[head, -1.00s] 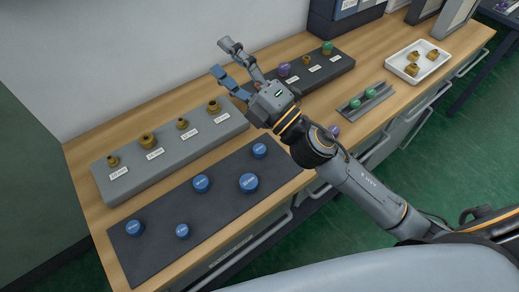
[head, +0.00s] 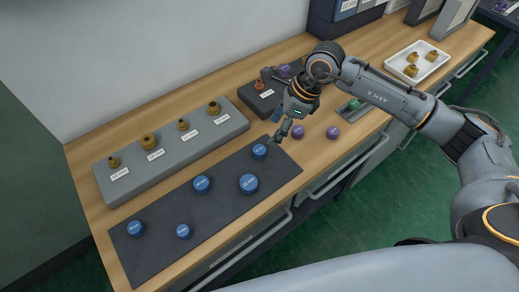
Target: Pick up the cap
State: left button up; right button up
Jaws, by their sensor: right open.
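Several round blue caps lie on a dark mat (head: 218,212). One blue cap (head: 260,151) is near the mat's far right corner. A larger blue cap (head: 248,183) and another blue cap (head: 202,184) lie in the middle, and two more, a blue cap (head: 135,228) and a blue cap (head: 183,231), lie toward the left end. My right gripper (head: 279,132) is open and points down, above and just right of the far-right blue cap, apart from it in the picture. Nothing shows between its fingers. My left gripper is not in view.
A grey block (head: 173,160) with several brass fittings stands behind the mat. A purple cap (head: 297,131) and another purple cap (head: 333,132) lie on the wooden bench right of the mat. A white tray (head: 440,66) with brass parts stands far right. My arm partly hides a dark block (head: 256,97).

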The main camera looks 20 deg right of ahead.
send_over(260, 149)
jog(key=s+d, duration=0.1)
jog(key=d, duration=0.1)
notch_tip(260, 149, down, 4)
jog(key=shift+f+p, duration=0.2)
jog(key=shift+p, duration=0.1)
jog(key=p+x, duration=0.2)
jog(key=x, duration=0.3)
jog(key=shift+f, duration=0.2)
jog(key=c, duration=1)
